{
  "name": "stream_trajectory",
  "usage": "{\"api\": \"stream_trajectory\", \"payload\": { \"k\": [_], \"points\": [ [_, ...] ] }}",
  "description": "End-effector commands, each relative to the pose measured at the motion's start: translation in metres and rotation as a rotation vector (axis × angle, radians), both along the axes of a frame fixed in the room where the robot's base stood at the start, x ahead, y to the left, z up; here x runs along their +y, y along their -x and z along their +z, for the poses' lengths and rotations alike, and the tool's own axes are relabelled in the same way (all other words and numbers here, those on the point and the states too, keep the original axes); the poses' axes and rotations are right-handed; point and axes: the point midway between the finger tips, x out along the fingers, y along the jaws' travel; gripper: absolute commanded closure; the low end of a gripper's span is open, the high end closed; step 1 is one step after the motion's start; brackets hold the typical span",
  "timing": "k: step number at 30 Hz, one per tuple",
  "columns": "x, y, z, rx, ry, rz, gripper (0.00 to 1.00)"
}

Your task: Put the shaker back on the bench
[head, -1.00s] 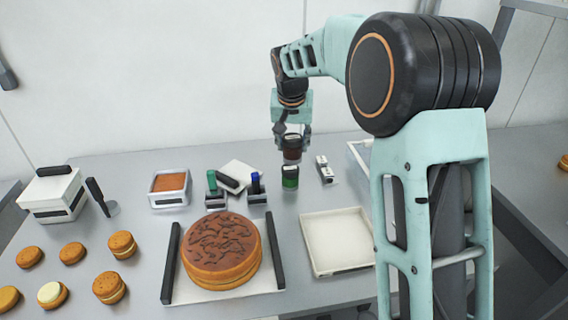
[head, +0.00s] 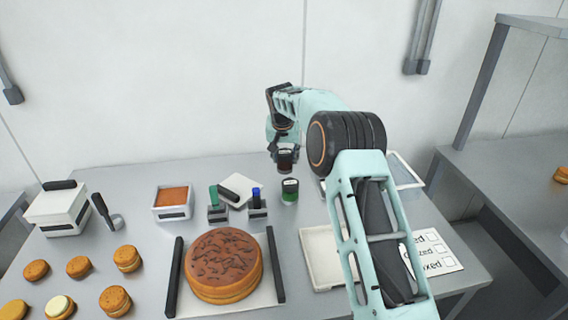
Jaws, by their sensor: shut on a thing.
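My gripper (head: 283,148) is at the back of the bench (head: 140,205), pointing down. It is shut on a dark brown shaker (head: 286,161) with a pale band near its top. The shaker looks upright and appears held above the bench surface. I cannot tell how far apart the two are in depth. The fingertips are small and partly hidden.
A large round cake (head: 223,262) sits between two dark bars. A white tray (head: 318,238), a checklist card (head: 432,252), a brown-filled container (head: 172,212), green and blue-topped tools (head: 257,205) and several small filled rounds (head: 127,258) share the bench. My arm covers part of the right side.

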Motion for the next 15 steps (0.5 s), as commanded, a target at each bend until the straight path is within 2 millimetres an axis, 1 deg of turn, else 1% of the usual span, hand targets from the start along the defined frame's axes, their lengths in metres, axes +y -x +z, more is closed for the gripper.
{"api": "stream_trajectory", "payload": {
  "k": [3,12,15],
  "points": [
    [0.002,-0.008,-0.009,0.001,-0.001,0.000,0.88],
    [0.003,-0.016,-0.020,0.000,-0.001,0.000,0.88],
    [0.003,-0.016,-0.036,0.003,0.001,0.001,0.88]
  ]
}}
